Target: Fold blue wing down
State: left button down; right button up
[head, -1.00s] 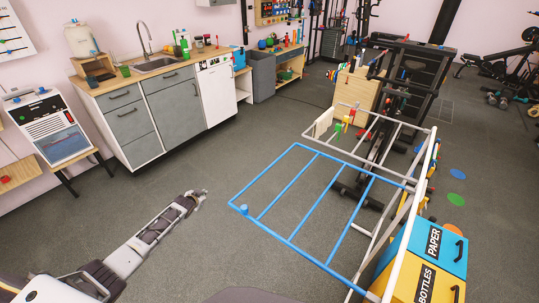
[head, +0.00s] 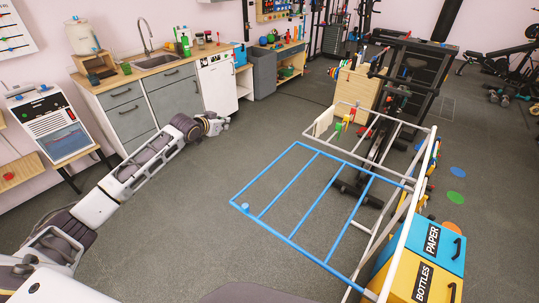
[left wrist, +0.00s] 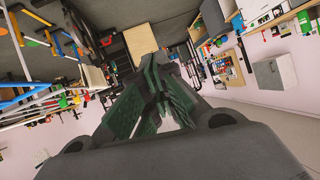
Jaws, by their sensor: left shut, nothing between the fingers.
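The blue wing (head: 264,172) is a frame of blue bars on the side of a white rack (head: 433,150). In the head view it is spread out to the left over the floor, roughly level. A small blue knob (head: 246,207) is at its near left corner. My left gripper (head: 222,122) is raised to the left of the wing and beyond its far left edge, clear of it. It is shut and empty; its dark green fingers (left wrist: 157,92) fill the middle of the left wrist view. Blue bars (left wrist: 25,97) show at that view's left edge. My right gripper is out of view.
A counter with a sink (head: 158,62) and a white dishwasher (head: 217,85) stand behind my left gripper. Yellow and blue bins (head: 430,240) stand at the right under the rack. Gym equipment is at the back right. Floor left of the wing is clear.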

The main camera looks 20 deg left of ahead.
pick_arm(q)
jog(key=s+d+r+g+h, duration=0.1)
jog(key=s+d+r+g, duration=0.1)
jog(key=s+d, duration=0.4)
jog(key=s+d+r+g+h, duration=0.2)
jog(key=s+d+r+g, duration=0.1)
jog(key=s+d, duration=0.4)
jog(key=d, duration=0.3)
jog(key=shift+s+d+r+m+h, duration=0.15)
jog(key=shift+s+r+m+h, duration=0.15)
jog(key=shift+r, duration=0.05)
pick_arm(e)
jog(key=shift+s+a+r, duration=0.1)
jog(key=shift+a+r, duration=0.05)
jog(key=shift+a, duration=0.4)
pick_arm(q)
jog(key=s+f+p+x, duration=0.1)
jog(key=s+x, duration=0.1)
jog(key=x, duration=1)
jog(key=shift+w+f, duration=0.25)
jog(key=shift+f, duration=0.45)
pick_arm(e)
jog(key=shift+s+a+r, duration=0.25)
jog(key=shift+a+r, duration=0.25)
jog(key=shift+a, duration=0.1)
